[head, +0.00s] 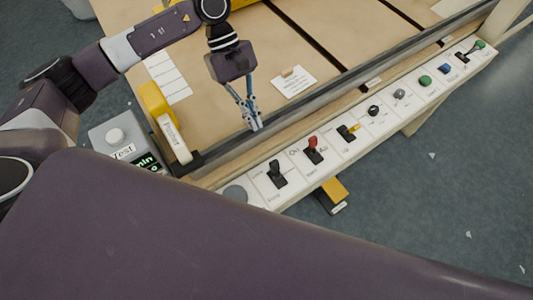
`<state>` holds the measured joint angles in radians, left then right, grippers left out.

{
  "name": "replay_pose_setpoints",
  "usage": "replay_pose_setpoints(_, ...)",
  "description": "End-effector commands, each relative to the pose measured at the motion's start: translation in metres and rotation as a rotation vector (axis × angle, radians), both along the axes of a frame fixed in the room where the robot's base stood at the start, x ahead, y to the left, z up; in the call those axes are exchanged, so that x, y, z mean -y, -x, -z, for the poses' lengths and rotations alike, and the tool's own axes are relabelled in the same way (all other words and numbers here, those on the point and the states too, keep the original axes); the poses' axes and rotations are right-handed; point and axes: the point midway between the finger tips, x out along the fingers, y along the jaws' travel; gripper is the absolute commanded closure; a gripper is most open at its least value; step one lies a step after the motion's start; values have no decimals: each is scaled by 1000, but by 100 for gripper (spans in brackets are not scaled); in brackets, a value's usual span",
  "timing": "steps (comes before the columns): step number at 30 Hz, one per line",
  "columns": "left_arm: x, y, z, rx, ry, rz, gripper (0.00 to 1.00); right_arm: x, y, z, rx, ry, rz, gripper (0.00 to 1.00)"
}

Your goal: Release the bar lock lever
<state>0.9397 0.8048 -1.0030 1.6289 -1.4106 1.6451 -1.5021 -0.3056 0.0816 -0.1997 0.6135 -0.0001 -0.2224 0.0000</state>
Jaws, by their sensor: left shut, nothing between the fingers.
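A sloping white control panel (329,158) runs along the table's front edge. At its near left end is a black lever (277,174), followed by a red lever (312,148) and a yellow-tipped lever (348,131). The labels are too small to tell which one is the bar lock lever. My left gripper (257,126) points down with its fingers together, empty. It is above the dark rail (330,98), up and left of the black lever in the picture and apart from it. My right gripper is not in view.
Several knobs and buttons, including a green one (425,81), continue along the panel. A yellow and white handle (174,137) stands at the rail's left end, beside a grey box (117,136) with a green display. A yellow pedal (334,190) is below the panel.

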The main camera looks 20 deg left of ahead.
Motion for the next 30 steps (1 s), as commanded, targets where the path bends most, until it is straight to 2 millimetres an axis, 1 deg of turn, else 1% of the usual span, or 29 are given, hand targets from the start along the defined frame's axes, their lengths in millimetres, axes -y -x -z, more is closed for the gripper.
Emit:
replay_pose_setpoints(1,0,0,2,1,1,-1,100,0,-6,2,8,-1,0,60)
replay_pose_setpoints(5,0,0,1,0,0,0,100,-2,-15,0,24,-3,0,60)
replay_pose_setpoints(11,1,0,1,0,0,0,100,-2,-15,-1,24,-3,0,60)
replay_pose_setpoints(14,3,2,5,-2,1,1,100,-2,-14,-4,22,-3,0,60)
replay_pose_setpoints(17,8,8,15,-4,1,2,100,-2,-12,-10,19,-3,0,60)
replay_pose_setpoints(24,28,22,50,-5,1,-1,100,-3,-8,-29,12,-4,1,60)
replay_pose_setpoints(30,39,31,75,-2,2,-1,100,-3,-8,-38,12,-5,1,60)
